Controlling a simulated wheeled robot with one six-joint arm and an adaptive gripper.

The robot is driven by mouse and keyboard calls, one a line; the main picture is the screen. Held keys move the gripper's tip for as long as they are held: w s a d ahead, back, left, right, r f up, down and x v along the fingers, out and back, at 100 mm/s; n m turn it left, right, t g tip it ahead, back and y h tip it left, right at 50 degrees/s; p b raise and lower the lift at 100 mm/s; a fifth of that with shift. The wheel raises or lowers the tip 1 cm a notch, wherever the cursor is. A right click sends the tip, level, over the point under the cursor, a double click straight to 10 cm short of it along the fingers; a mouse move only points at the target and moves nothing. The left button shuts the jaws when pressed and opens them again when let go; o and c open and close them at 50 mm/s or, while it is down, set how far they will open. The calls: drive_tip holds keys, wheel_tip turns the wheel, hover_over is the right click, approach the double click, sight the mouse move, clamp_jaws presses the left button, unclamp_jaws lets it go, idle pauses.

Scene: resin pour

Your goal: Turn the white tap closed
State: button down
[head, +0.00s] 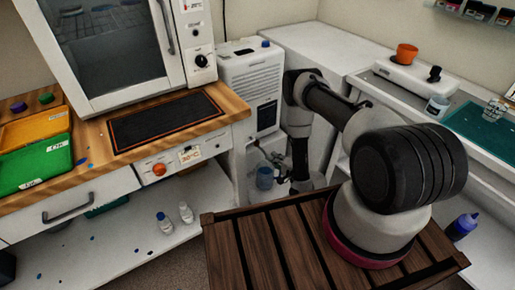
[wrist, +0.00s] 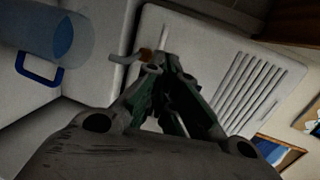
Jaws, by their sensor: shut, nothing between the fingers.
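The white tap (wrist: 123,59) shows in the wrist view as a small pale lever beside a brown-orange part, on a white panel. My gripper (wrist: 168,62) is shut and empty, its fingertips just right of the tap in that view. I cannot tell whether they touch it. In the head view my gripper (head: 278,158) is low by the front of the white machine (head: 252,82), and the tap cannot be made out there. A bluish see-through jug (head: 264,178) stands below; it also shows in the wrist view (wrist: 38,32) with a blue handle.
A wooden-topped bench (head: 237,106) with a dark mat and an oven stands left of the machine. A slatted wooden surface (head: 240,240) lies in front. A white counter (head: 455,95) runs along the right. Two small bottles (head: 186,212) stand on the lower shelf.

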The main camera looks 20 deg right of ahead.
sight(251, 142)
drive_tip(key=x, duration=1.4)
drive_tip(key=shift+r, duration=0.1)
drive_tip(key=shift+w+a+r, duration=0.1)
drive_tip(key=shift+w+a, duration=0.25)
drive_tip(key=shift+w, duration=0.2)
